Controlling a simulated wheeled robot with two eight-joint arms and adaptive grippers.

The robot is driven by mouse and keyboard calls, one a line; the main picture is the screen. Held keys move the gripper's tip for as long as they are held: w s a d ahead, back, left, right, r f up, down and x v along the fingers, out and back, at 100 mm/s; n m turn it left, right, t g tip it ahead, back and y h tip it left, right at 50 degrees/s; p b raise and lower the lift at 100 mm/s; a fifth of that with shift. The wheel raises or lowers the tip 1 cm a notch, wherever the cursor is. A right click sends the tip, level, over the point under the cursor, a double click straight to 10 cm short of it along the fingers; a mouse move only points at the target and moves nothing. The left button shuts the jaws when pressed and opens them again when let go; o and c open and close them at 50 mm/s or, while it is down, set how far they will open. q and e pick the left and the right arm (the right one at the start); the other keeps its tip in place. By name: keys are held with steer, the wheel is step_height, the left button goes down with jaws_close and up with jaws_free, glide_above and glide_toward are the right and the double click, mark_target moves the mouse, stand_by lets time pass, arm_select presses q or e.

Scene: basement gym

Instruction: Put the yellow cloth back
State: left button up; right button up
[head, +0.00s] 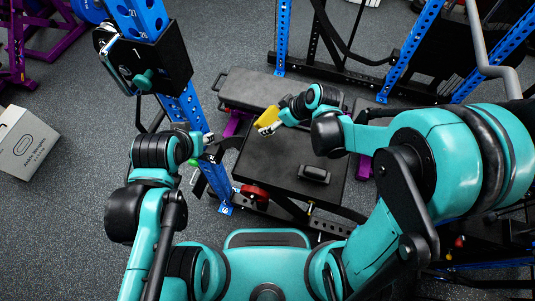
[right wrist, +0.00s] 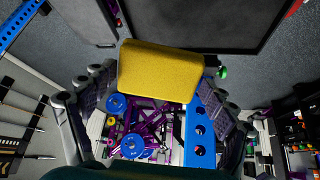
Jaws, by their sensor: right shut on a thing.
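The yellow cloth (head: 268,115) is a small folded or block-like piece. It is in my right gripper (head: 271,125), above the far left part of a flat black top (head: 285,150). In the right wrist view the cloth (right wrist: 160,72) fills the upper middle, between the fingers of my right gripper (right wrist: 157,92), which is shut on it. My left gripper (head: 205,137) is beside the blue upright at the left edge of the black top. It looks empty, but its fingers are too small to judge.
A black handle-like object (head: 314,174) lies on the black top. A grey padded bench (head: 255,89) is behind it. Blue rack uprights (head: 283,38) stand around, one with a black box (head: 150,60).

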steer(key=s+d+r+n+g+h+p, duration=0.1)
steer(key=s+d+n+g+h+p, duration=0.15)
steer(key=s, duration=0.55)
steer(key=s+d+n+g+h+p, duration=0.1)
steer(key=s+d+g+h, duration=0.15)
steer(key=s, duration=0.55)
steer(key=shift+t, duration=0.5)
steer(key=w+a+f+b, duration=0.1)
steer(key=w+a+f, duration=0.1)
steer(key=w+a+f+b, duration=0.1)
steer(key=w+a+f, duration=0.1)
steer(key=w+a, duration=0.1)
steer(key=w+a+f, duration=0.2)
steer(key=w, duration=0.1)
steer(key=shift+w+a+f+b, duration=0.15)
steer(key=shift+a+f+b, duration=0.05)
steer(key=shift+f+b, duration=0.8)
steer(key=shift+f, duration=1.35)
steer(key=shift+c, duration=0.4)
arm_select(q)
steer(key=shift+r, duration=0.25)
arm_select(e)
steer(key=o, duration=1)
steer(key=shift+c, duration=0.2)
